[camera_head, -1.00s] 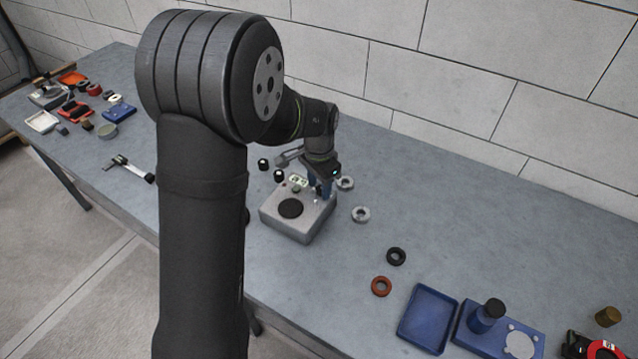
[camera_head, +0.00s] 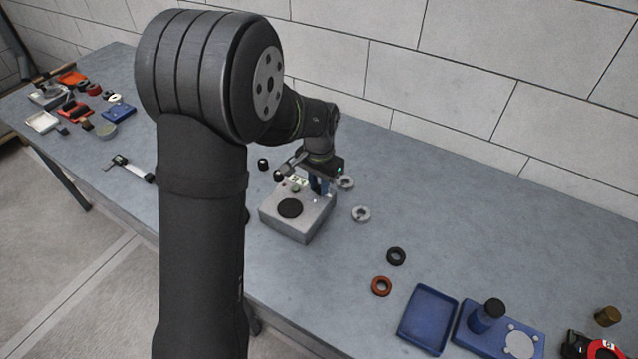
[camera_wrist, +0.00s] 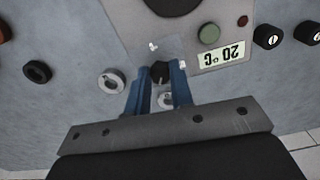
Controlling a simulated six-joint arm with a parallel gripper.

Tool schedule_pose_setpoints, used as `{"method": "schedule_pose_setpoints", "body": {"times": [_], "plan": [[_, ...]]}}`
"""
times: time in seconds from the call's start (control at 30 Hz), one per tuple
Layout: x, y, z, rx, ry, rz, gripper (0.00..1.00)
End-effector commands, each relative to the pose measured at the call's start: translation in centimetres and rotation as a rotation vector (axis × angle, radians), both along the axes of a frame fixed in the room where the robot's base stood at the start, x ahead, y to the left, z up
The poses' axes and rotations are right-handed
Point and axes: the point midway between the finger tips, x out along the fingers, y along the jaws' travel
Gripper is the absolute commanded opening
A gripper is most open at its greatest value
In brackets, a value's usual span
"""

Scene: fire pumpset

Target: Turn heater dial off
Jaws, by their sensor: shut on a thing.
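The heater (camera_head: 290,222) is a light grey box with a dark round plate (camera_head: 290,208) on top, standing on the table. Its top also shows in the wrist view, with a display (camera_wrist: 224,54) reading 20 °C, a green button (camera_wrist: 209,34) and a small red spot. The black heater dial (camera_wrist: 160,72) sits at the box's edge side, between the blue fingers of my gripper (camera_wrist: 160,82). My gripper is shut on the dial. In the head view my gripper (camera_head: 320,188) is over the heater's back right part, and the dial is hidden there.
Grey rings (camera_head: 361,214), a black ring (camera_head: 396,256) and a red ring (camera_head: 381,286) lie right of the heater. Small black knobs (camera_head: 264,164) stand behind it. A blue tray (camera_head: 428,318) is at front right, a wall behind.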

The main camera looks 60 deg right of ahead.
Motion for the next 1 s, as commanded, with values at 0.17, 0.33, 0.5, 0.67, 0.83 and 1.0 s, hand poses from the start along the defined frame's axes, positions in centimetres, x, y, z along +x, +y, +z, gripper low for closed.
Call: {"method": "schedule_pose_setpoints", "body": {"times": [0.17, 0.33, 0.5, 0.67, 0.83, 1.0], "plan": [[-0.07, -0.01, 0.06, -0.001, 0.000, 0.168, 0.00], [-0.13, -0.03, 0.07, -0.001, 0.000, 0.329, 0.00], [-0.20, -0.05, 0.07, -0.001, 0.000, 0.491, 0.00], [-0.25, -0.09, 0.07, -0.001, 0.000, 0.643, 0.00], [-0.30, -0.14, 0.08, -0.001, 0.000, 0.804, 0.00], [-0.35, -0.18, 0.08, -0.001, 0.000, 0.966, 0.00]]}}
